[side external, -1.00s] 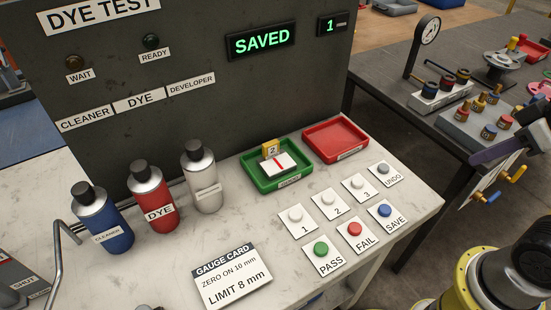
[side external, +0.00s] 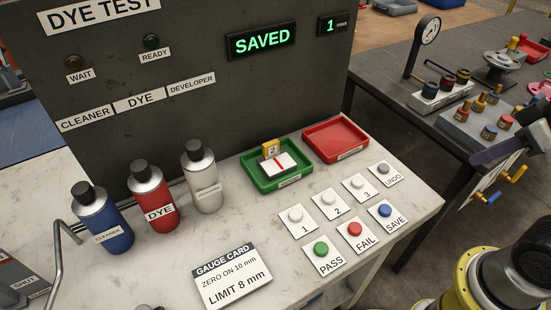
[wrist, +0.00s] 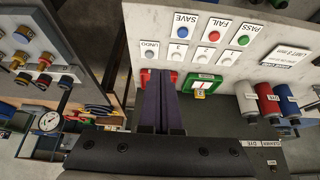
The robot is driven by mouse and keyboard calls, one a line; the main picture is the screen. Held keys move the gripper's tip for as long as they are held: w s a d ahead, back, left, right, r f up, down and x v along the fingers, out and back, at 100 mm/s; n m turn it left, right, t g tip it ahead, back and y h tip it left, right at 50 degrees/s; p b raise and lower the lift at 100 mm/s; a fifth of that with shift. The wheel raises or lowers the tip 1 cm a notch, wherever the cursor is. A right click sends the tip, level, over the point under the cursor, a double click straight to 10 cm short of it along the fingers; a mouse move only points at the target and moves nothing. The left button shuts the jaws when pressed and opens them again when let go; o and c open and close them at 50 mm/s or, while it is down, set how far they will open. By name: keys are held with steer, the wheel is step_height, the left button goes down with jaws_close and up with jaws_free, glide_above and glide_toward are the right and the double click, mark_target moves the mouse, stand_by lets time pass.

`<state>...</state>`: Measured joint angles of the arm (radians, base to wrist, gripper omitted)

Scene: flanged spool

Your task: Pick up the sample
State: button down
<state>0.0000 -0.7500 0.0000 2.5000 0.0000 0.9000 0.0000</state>
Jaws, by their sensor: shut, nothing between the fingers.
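The sample, a white block with a red line (side external: 279,164), lies in the green tray (side external: 262,183) on the white bench, beside a yellow tag marked 2 (side external: 271,149). In the wrist view the sample (wrist: 204,86) and green tray (wrist: 189,86) show just right of my fingers. My gripper (wrist: 161,72) is shut and empty, its two dark purple fingers side by side. They cover part of the red tray (wrist: 145,76).
The red tray (side external: 337,139) stands right of the green one. Push buttons, among them the blue SAVE button (side external: 385,211), stand in front. Cleaner (side external: 104,222), dye (side external: 153,200) and white (side external: 203,180) bottles stand left, before the dark panel (side external: 190,60). Its display (side external: 262,42) reads SAVED.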

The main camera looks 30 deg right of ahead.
stand_by(0.3)
steer(key=c, duration=1)
jaws_free()
steer(key=shift+c, duration=0.2)
